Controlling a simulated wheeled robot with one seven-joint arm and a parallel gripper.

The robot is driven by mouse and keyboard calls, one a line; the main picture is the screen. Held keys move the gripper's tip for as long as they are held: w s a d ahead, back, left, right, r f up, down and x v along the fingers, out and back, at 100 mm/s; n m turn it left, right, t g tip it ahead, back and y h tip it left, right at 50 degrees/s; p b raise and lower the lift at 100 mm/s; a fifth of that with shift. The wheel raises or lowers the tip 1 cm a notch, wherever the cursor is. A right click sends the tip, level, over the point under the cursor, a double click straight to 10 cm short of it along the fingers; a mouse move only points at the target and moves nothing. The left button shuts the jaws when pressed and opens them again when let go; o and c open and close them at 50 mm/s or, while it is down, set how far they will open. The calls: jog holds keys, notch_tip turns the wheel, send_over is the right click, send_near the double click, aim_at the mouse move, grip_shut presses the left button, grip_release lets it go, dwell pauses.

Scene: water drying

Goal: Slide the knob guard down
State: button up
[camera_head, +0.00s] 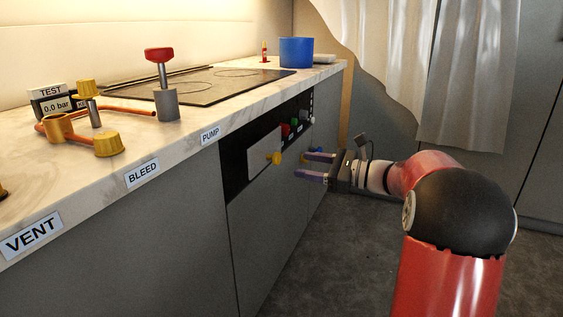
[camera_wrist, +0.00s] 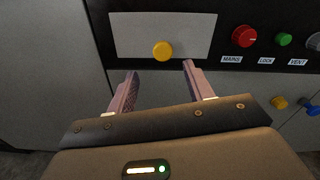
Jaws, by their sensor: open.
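The knob guard (camera_head: 264,144) is a pale flat plate on the black control panel at the counter's front, with a round yellow knob (camera_head: 275,158) near its lower edge. In the wrist view the guard (camera_wrist: 195,30) is a wide light plate, and its yellow knob (camera_wrist: 162,50) sits at its lower middle. My gripper (camera_head: 316,166) is open and empty. In the wrist view its two fingers (camera_wrist: 158,74) point at the panel just below the yellow knob, one on each side of it. The fingertips appear apart from the knob. Anything behind the guard is hidden.
Right of the guard are a red MAINS knob (camera_wrist: 245,36), a green LOCK knob (camera_wrist: 284,39) and a grey VENT knob (camera_wrist: 314,41). Below are a small yellow knob (camera_wrist: 279,102) and a blue one (camera_wrist: 312,108). A blue pot (camera_head: 297,51) stands on the counter.

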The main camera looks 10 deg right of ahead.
aim_at(279, 158)
jog(key=x, duration=0.7)
jog(key=shift+w+a+r, duration=0.1)
jog(key=shift+w+r, duration=0.05)
jog(key=shift+w, duration=0.2)
